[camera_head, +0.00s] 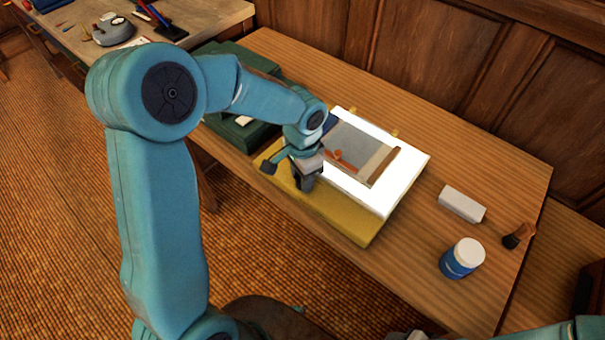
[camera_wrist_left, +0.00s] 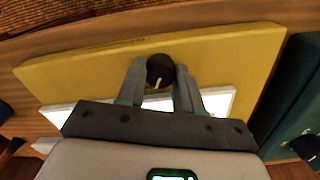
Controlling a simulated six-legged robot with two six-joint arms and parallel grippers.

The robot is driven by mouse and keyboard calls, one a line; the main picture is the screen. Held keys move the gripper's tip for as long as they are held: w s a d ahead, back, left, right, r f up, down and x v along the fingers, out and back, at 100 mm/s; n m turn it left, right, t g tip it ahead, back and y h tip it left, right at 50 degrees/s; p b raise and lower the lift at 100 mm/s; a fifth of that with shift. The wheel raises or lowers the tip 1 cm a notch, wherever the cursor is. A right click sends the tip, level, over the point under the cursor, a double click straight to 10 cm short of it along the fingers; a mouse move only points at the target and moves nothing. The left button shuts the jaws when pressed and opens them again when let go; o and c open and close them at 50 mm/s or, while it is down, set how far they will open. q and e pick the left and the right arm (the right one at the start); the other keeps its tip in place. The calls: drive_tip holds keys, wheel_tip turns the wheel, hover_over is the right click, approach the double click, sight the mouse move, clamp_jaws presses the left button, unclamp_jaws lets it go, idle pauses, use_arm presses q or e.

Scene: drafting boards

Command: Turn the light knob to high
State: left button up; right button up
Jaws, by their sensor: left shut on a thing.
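The yellow light box (camera_head: 345,228) lies on the wooden table, and its white top panel glows brightly. In the left wrist view, a round black knob (camera_wrist_left: 160,66) with a white pointer line sits on the yellow face of the box. The pointer aims toward the bottom of that picture, slightly left. My left gripper (camera_wrist_left: 159,74) is shut on the knob, one finger on each side. In the head view my left gripper (camera_head: 303,182) is at the front left of the box and hides the knob. Part of my right arm (camera_head: 560,330) shows at the bottom right; its jaws are not clear.
A grey sheet and wooden strip (camera_head: 384,166) lie on the glowing panel. A dark green case (camera_head: 238,131) stands close to the box's left. A white block (camera_head: 462,204), a blue jar (camera_head: 461,260) and a brush (camera_head: 518,236) stand to the right. Another desk (camera_head: 205,14) is behind.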

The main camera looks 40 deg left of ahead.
use_arm(q)
drive_tip(key=m+p, duration=0.1)
drive_tip(key=m, duration=0.5)
drive_tip(key=shift+w+r, duration=0.15)
drive_tip(key=shift+m, duration=0.4)
drive_tip(key=o, duration=0.7)
drive_tip(key=shift+o, duration=0.2)
wheel_tip(320, 180, up, 16)
drive_tip(key=shift+r+p, duration=0.15)
drive_tip(key=shift+p, duration=0.3)
